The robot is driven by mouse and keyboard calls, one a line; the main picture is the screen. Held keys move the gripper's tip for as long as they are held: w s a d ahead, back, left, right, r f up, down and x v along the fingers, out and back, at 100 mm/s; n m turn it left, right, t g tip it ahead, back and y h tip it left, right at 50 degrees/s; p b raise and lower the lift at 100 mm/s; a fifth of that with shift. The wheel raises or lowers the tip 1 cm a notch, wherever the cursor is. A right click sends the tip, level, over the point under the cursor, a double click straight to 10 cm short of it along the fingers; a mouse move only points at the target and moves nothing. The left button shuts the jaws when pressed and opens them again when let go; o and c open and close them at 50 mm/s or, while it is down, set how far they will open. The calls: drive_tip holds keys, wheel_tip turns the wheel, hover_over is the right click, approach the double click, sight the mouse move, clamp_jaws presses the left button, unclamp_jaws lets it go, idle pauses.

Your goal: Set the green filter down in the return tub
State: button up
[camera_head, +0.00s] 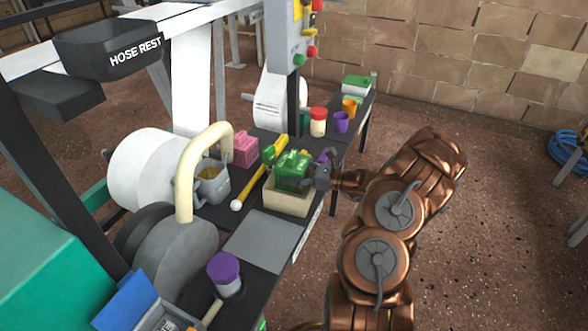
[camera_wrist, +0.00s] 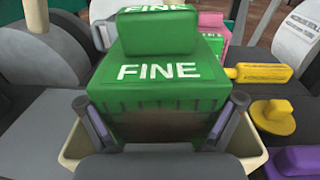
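The green filter (camera_head: 291,170), a block with a raised top, stands in the mouth of a beige tub (camera_head: 288,203). Its lower part is hidden by the tub and my gripper. In the wrist view, the green filter (camera_wrist: 158,75) shows the word FINE twice and looks upright, with the beige tub's walls (camera_wrist: 249,158) on both sides. My gripper (camera_head: 313,175) is at the filter's right side in the head view. In the wrist view my gripper's fingers (camera_wrist: 160,110) are wide apart, one at each side edge of the filter. Whether they press on it is unclear.
A flat grey plate (camera_head: 262,240) and a purple-lidded jar (camera_head: 224,273) are in front. Cups stand farther along the bench.

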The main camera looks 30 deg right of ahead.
drive_tip(key=shift+o, duration=0.6)
